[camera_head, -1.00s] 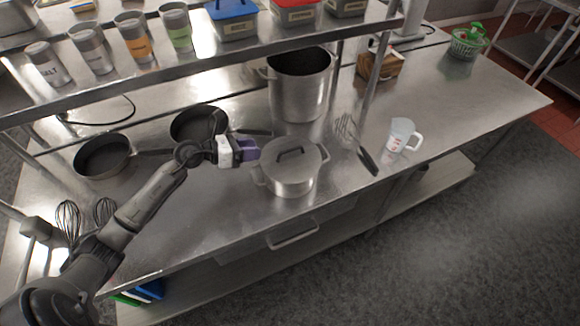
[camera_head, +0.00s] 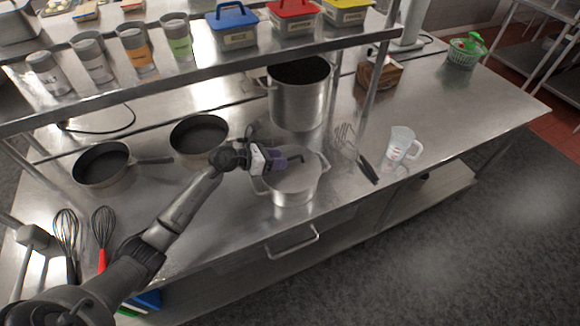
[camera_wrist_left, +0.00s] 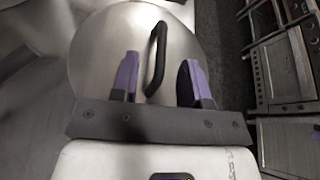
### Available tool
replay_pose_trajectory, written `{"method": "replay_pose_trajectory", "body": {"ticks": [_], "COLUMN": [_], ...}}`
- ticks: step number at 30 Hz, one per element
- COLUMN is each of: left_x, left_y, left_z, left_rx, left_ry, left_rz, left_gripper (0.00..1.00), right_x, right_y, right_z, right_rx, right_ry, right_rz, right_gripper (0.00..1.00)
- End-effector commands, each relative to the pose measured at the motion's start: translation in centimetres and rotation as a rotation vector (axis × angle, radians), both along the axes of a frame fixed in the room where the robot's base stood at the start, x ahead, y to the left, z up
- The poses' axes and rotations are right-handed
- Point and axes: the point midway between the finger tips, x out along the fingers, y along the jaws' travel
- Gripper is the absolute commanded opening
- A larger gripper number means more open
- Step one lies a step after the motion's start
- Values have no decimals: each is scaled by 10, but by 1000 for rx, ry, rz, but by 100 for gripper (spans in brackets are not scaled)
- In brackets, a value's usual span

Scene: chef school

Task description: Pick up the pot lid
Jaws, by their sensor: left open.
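The pot lid (camera_head: 309,180) is a round steel disc with a black bar handle, and it sits on the steel pot (camera_head: 295,196) on the table. In the left wrist view the lid (camera_wrist_left: 100,55) lies ahead of my left gripper, and its black handle (camera_wrist_left: 156,58) shows between the two purple fingers. My left gripper (camera_head: 296,159) is over the lid and partly hides its handle in the head view. In the left wrist view the gripper (camera_wrist_left: 160,80) is open, with a gap on both sides of the handle. My right gripper is not in view.
A tall open pot (camera_head: 299,98) stands behind the lidded pot. Two pans (camera_head: 198,135) (camera_head: 102,165) stand to the left. A whisk (camera_head: 344,137) and a measuring jug (camera_head: 401,145) are to the right. A shelf (camera_head: 200,72) with jars and boxes overhangs the back.

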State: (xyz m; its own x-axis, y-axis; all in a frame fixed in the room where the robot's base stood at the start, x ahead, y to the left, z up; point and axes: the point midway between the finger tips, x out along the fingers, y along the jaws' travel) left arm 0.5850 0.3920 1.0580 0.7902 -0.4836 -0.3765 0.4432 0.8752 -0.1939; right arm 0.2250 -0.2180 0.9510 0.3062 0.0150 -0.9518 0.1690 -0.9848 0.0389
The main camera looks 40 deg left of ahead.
Motion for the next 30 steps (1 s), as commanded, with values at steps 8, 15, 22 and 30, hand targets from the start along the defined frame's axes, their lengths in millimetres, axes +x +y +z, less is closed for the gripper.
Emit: {"method": "replay_pose_trajectory", "body": {"ticks": [8,15,22,30], "left_x": [27,32,32,32], "left_y": [-17,-21,-21,-20], "left_z": [-13,-16,-16,-16], "left_rx": [-3,-1,-1,-1], "left_ry": [-1,0,0,0], "left_rz": [0,-1,-1,-1], "left_gripper": [42,42,32,6], "right_x": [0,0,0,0], "right_y": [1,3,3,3], "right_z": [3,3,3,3], "right_rx": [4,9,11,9], "right_ry": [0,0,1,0], "right_rz": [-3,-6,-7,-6], "right_gripper": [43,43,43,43]}}
